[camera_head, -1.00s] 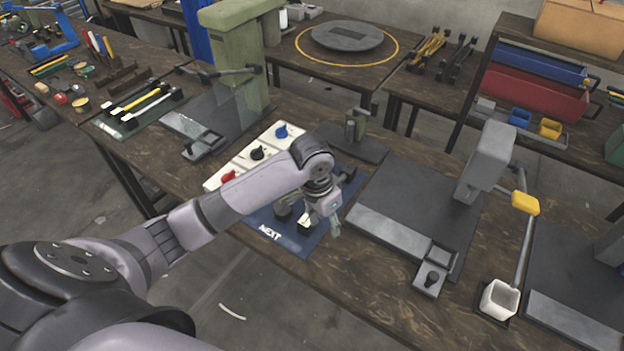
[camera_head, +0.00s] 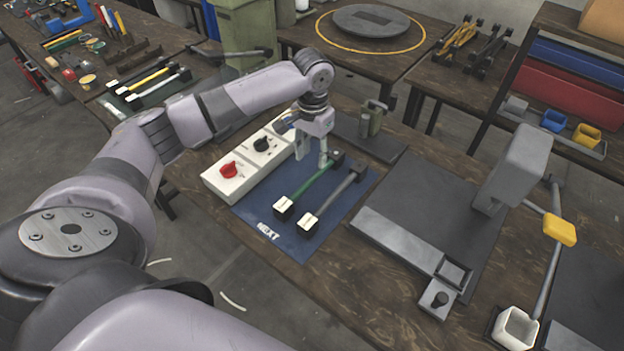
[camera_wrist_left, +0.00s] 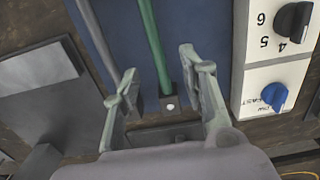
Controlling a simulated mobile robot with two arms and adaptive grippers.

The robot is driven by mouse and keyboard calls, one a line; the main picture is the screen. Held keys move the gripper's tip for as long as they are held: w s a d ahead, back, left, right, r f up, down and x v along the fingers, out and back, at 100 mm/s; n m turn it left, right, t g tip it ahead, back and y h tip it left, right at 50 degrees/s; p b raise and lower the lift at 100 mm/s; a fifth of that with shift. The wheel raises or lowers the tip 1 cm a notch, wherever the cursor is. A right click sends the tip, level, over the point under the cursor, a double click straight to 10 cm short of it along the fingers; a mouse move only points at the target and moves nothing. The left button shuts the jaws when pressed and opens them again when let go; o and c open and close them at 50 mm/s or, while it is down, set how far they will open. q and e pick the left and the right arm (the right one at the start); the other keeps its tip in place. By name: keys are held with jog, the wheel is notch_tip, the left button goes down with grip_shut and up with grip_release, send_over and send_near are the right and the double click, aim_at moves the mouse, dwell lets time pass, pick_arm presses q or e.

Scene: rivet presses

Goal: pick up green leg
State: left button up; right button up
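The green leg (camera_head: 316,184) lies on the blue mat marked NEXT (camera_head: 305,242). It has a black block with a white face at its near end and a dark block at its far end. A grey leg (camera_head: 334,194) lies beside it on the right. My left gripper (camera_head: 312,163) is over the far part of the green leg, pointing down. In the left wrist view the open fingers (camera_wrist_left: 160,92) stand on either side of the green leg (camera_wrist_left: 154,45), with its dark end block between them. My right gripper is out of view.
White control boxes with a red knob (camera_head: 229,170) and a black knob (camera_head: 263,144) stand left of the mat. A grey press (camera_head: 515,165) with a yellow handle stands at right.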

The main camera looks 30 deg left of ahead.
aim_at(314, 175)
pick_arm(q)
jog(key=f, duration=0.4)
jog(key=f+p, duration=0.1)
jog(key=f, duration=0.4)
jog(key=shift+w+d, duration=0.1)
jog(key=shift+d, duration=0.1)
grip_shut()
dwell(0.4)
